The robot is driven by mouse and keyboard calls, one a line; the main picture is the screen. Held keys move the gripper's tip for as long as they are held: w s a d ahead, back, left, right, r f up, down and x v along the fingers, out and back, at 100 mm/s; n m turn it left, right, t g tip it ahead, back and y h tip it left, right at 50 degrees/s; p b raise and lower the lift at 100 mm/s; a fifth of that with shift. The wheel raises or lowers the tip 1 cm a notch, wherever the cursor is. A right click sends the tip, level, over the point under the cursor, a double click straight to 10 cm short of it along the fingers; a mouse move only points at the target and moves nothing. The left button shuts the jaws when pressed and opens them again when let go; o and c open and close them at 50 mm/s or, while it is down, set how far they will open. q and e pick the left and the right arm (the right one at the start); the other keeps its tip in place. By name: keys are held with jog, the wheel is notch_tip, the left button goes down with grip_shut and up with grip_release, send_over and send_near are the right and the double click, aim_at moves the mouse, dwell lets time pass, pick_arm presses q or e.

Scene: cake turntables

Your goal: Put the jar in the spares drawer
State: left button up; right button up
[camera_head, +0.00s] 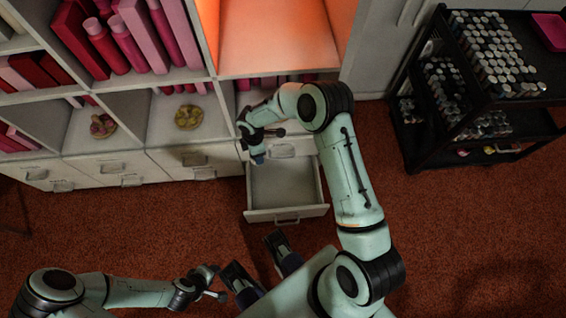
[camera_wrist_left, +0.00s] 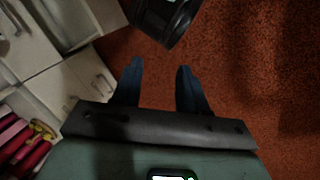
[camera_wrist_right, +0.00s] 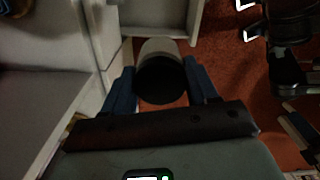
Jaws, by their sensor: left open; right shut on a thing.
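The jar (camera_wrist_right: 160,72) is pale with a dark end facing the camera in the right wrist view. My right gripper (camera_wrist_right: 160,82) is shut on it, with a blue finger on each side. In the head view my right gripper (camera_head: 257,152) is by the back left part of the open drawer (camera_head: 288,213); the jar cannot be made out there. The drawer looks empty, and part of it also shows in the right wrist view (camera_wrist_right: 165,30). Whether it is the spares drawer cannot be told. My left gripper (camera_head: 213,284) is low at the front, open and empty in the left wrist view (camera_wrist_left: 158,78).
A white shelf unit (camera_head: 145,157) with pink and red books and several closed drawers stands behind. A black cart (camera_head: 412,150) with many small containers stands at the right. Red carpet (camera_head: 130,225) is clear in front of the closed drawers.

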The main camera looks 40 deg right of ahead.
pick_arm(q)
jog(key=w+a+f+t+b, duration=0.2)
jog(key=w+a+f+b, duration=0.1)
jog(key=w+f+b, duration=0.45)
pick_arm(e)
jog(key=s+f+n+b, duration=0.1)
jog(key=f+n, duration=0.3)
jog(key=f, duration=1)
jog(key=s+f+n+b, duration=0.2)
jog(key=f+n+b, duration=0.1)
jog(key=f, duration=1.2)
jog(key=s+f+n+b, duration=0.2)
jog(key=f+n, duration=0.3)
jog(key=f, duration=1)
jog(key=shift+d+f+n+b, duration=0.1)
jog(key=shift+n+b, duration=0.2)
jog(key=shift+w+f, duration=0.1)
jog(key=shift+f, duration=0.35)
pick_arm(q)
jog(key=s+a+f+n+g, duration=0.1)
jog(key=s+f+g, duration=0.3)
jog(key=s+f, duration=0.7)
jog(key=s, duration=0.3)
jog(key=shift+a+g+y, duration=0.25)
jog(key=shift+g+y, duration=0.05)
jog(key=shift+f, duration=0.1)
pick_arm(e)
jog(key=shift+f, duration=0.15)
jog(key=o, duration=1.2)
